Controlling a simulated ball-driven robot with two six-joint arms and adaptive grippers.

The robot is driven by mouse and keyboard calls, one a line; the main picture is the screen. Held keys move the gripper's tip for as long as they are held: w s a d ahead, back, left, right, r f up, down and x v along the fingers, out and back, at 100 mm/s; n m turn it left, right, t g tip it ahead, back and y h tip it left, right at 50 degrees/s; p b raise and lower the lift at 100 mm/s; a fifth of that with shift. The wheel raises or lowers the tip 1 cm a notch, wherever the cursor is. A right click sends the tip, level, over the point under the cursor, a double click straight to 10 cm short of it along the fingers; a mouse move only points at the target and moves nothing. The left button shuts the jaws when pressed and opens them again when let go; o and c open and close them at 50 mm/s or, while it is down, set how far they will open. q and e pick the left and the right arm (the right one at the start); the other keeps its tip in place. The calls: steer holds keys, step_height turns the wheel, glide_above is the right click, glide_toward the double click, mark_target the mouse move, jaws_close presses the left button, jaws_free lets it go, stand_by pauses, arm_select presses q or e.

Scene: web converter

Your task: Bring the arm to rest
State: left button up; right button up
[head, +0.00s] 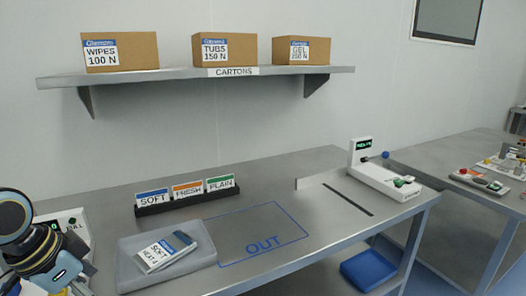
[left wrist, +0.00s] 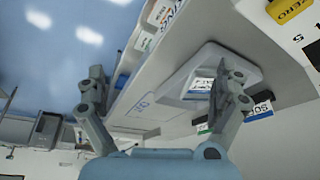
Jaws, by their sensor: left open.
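My left arm shows at the lower left edge of the head view, a dark and tan wrist part with a blue ring. Its fingertips cannot be made out there. In the left wrist view my left gripper (left wrist: 160,72) has its two grey fingers spread wide, with nothing between them. The grey tray (head: 190,259) lies on the bench with packets (head: 166,252) in it, the top one labelled SOFT. In the left wrist view the tray (left wrist: 250,75) shows behind one finger. My right gripper is in neither view.
A white device (head: 76,222) stands close by my left arm. A card rack (head: 188,200) stands behind the tray. The blue OUT outline (head: 262,243) is empty. A white machine (head: 385,180) stands at the bench's right end. A shelf (head: 195,74) holds three cartons.

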arm_select(q)
steer(key=s+d+r+n+y, duration=0.1)
steer(key=s+d+n, duration=0.15)
steer(key=s, duration=0.65)
steer(key=s+d+r+n+y, duration=0.1)
steer(key=s+d+n+y, duration=0.15)
steer(key=s, duration=0.65)
steer(key=s+a+f+b, duration=0.1)
steer(key=f+b, duration=0.2)
steer(key=f, duration=1)
steer(key=s+a+f+n+g+b, duration=0.1)
steer(key=f+b, duration=0.2)
steer(key=f, duration=0.9)
steer(key=s+a+f+b, duration=0.15)
steer(key=f+b, duration=0.25)
steer(key=f, duration=0.9)
steer(key=s+f+b, duration=0.3)
steer(key=s+f, duration=0.5)
steer(key=f, duration=0.3)
steer(key=s+a+f+g+b, duration=0.1)
steer(key=s+f+b, duration=0.3)
steer(key=s+f, duration=0.5)
steer(key=shift+s+f+h, duration=0.3)
steer(key=shift+f+h, duration=0.05)
steer(key=shift+f, duration=0.6)
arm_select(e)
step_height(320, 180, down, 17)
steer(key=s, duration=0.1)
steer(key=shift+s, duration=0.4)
